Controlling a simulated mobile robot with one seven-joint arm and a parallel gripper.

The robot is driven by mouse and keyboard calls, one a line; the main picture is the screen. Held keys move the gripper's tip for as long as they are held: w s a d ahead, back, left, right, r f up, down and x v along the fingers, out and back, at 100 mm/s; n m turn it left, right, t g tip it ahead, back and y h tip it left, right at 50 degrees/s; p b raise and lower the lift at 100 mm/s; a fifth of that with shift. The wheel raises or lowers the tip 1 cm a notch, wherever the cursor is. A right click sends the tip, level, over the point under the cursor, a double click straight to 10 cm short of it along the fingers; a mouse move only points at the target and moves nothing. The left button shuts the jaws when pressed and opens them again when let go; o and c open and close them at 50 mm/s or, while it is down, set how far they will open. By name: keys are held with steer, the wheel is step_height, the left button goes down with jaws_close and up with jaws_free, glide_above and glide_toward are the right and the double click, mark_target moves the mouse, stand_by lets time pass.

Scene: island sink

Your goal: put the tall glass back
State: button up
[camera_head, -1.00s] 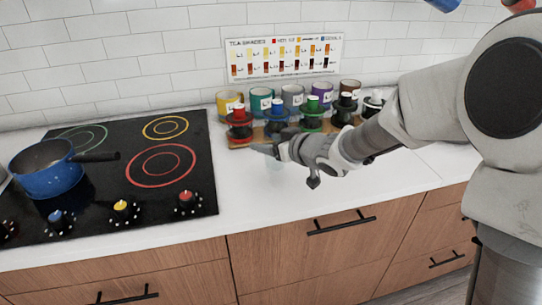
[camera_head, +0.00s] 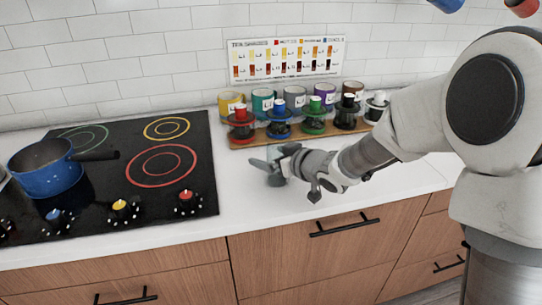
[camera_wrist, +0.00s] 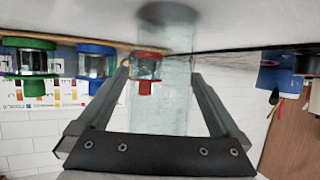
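The tall glass (camera_wrist: 175,100) is clear and see-through. In the wrist view, which is upside down, it stands between my two fingers, its base end towards the white counter at the top. My gripper (camera_wrist: 160,75) has its fingers apart, one on each side of the glass, with narrow gaps; I cannot tell whether either touches. In the head view my gripper (camera_head: 270,170) is low over the counter, in front of the wooden rack, and the glass is only faintly visible there.
The wooden rack (camera_head: 240,142) with colour-capped jars (camera_head: 279,118) stands just behind my gripper, with several mugs (camera_head: 263,99) behind it. Left is a black cooktop (camera_head: 110,180) with a blue pot (camera_head: 45,172). The counter (camera_head: 245,210) in front is clear.

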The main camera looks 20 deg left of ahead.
steer(key=shift+r, duration=0.2)
steer(key=p+v, duration=0.3)
steer(key=v, duration=0.9)
steer(key=s+d+r+m+t+h, duration=0.1)
steer(key=d+r+m+t+h, duration=0.3)
steer(key=d, duration=0.6)
steer(key=s+d+r+m+g+h, duration=0.1)
steer(key=d+r+m+h, duration=0.2)
steer(key=d+h, duration=0.5)
steer(key=s+d+m+g, duration=0.2)
steer(key=s+d, duration=0.1)
steer(key=s, duration=0.6)
steer(key=s+d+m+g+y, duration=0.1)
steer(key=s+d+g, duration=0.2)
steer(key=s, duration=0.7)
steer(key=shift+f+m, duration=0.4)
steer(key=shift+f, duration=0.05)
